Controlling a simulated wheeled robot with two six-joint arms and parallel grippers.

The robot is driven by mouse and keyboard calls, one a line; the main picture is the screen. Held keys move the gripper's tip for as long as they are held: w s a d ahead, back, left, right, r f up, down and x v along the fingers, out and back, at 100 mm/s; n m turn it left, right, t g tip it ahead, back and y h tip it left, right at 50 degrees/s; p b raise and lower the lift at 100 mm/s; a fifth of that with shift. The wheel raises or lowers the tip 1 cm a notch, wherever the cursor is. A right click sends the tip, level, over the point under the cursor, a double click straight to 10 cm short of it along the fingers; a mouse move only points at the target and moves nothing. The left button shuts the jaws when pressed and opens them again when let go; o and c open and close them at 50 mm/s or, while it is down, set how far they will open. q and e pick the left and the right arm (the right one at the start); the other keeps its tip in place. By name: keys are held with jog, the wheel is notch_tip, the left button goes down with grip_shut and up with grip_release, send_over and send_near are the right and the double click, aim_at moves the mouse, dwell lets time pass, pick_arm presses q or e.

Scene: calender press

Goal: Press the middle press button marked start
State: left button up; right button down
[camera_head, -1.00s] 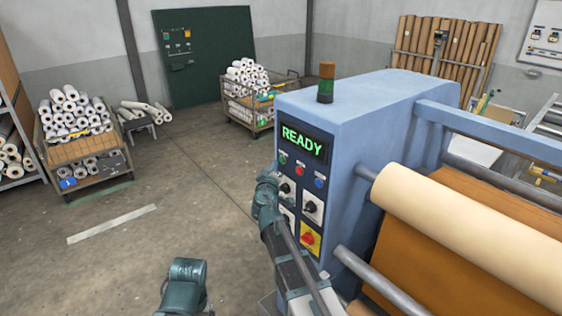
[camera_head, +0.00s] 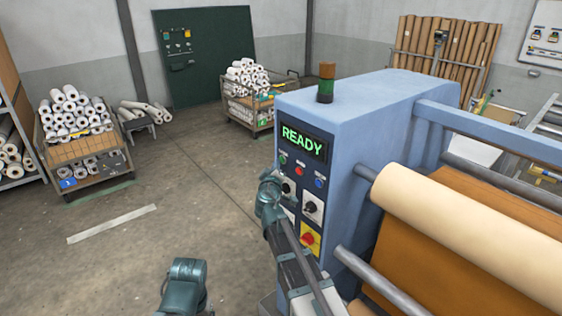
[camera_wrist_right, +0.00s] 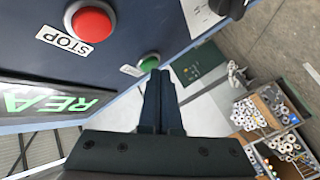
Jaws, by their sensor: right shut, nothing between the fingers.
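The green button (camera_head: 283,160) is at the left end of a row below the lit READY display (camera_head: 303,142) on the blue press cabinet. In the right wrist view the green button (camera_wrist_right: 149,63) has a small white label too blurred to read. The red button (camera_wrist_right: 90,22) beside it is marked STOP; it is the middle one in the head view (camera_head: 300,171). My right gripper (camera_wrist_right: 160,76) is shut and empty, its tips close beside the green button; contact cannot be told. In the head view its wrist (camera_head: 268,195) covers part of the panel.
A blue button (camera_head: 320,182), a rotary switch (camera_head: 312,208) and a red-on-yellow switch (camera_head: 310,240) are also on the panel. Rollers with a cream sheet (camera_head: 465,235) lie at right.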

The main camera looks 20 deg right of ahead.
jog(key=shift+w+d, duration=0.1)
jog(key=shift+d, duration=0.2)
jog(key=shift+a, duration=0.15)
dwell(0.5)
jog(key=shift+s+a, duration=0.3)
jog(key=shift+a, duration=0.3)
jog(key=shift+a, duration=0.1)
jog(key=a, duration=0.1)
jog(key=s+a, duration=0.1)
jog(key=a, duration=0.2)
jog(key=shift+s+a, duration=0.25)
jog(key=shift+s, duration=0.1)
dwell(0.5)
